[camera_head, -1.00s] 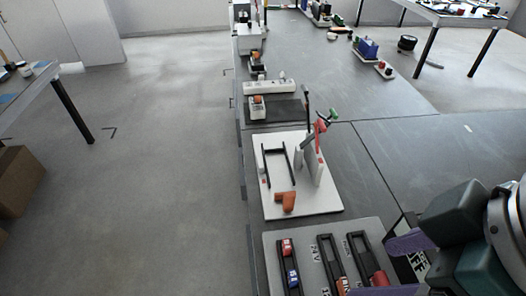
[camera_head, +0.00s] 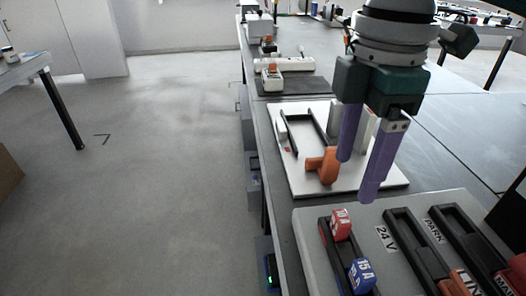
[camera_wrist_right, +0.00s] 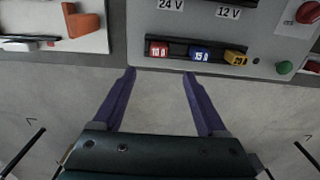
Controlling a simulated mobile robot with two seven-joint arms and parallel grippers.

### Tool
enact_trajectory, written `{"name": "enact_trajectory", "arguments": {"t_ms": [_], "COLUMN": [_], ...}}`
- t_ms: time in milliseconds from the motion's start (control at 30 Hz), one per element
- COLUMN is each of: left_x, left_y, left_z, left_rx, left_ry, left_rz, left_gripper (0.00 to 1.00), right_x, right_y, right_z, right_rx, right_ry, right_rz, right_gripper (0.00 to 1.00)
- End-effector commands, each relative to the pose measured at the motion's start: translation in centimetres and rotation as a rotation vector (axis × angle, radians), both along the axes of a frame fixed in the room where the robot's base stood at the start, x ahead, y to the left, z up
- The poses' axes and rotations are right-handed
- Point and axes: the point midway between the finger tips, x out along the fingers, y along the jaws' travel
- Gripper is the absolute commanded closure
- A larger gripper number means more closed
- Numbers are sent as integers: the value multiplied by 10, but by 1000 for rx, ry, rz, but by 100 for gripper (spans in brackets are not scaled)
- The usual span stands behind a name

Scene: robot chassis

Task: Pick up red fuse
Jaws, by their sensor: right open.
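The red fuse (camera_head: 341,223), marked 10 A, stands at the far end of a black holder on a grey panel (camera_head: 300,226). A blue fuse (camera_head: 361,274) marked 15 A stands beside it in the same holder. The right wrist view shows the red fuse (camera_wrist_right: 158,49), the blue fuse (camera_wrist_right: 200,54) and a yellow fuse (camera_wrist_right: 236,57) in a row. My right gripper (camera_head: 358,178) has purple fingers pointing down, apart and empty. In the right wrist view its fingertips (camera_wrist_right: 160,72) are apart, close to the panel edge, with no fuse between them. My left gripper is not seen.
A white board (camera_head: 390,182) with an orange part (camera_head: 322,165) and a black frame lies behind the panel. More black holders (camera_head: 415,245) stand right of the fuses. Red and green buttons (camera_wrist_right: 284,68) sit at the panel's side. Open floor lies left of the table.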

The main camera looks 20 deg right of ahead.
Motion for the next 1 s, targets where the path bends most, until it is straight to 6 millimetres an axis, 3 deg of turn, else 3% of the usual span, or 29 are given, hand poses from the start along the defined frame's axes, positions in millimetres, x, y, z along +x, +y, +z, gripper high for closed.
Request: {"name": "enact_trajectory", "arguments": {"t_ms": [100, 367, 600, 933, 1000], "left_x": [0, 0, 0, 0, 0], "left_y": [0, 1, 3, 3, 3], "left_z": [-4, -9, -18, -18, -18], "left_rx": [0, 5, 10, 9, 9], "left_ry": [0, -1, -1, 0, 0], "left_rz": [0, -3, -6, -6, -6], "left_gripper": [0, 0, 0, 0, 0], "right_x": [-1, 0, 2, 3, 3], "right_y": [-1, -2, -6, -6, -6], "right_z": [-20, -47, -84, -93, -93], "right_rx": [-1, -1, -1, -2, -2], "right_ry": [4, 2, 3, -1, -1], "right_rz": [-1, -2, -2, 0, 0], "right_gripper": [25, 25, 25, 25, 31]}}
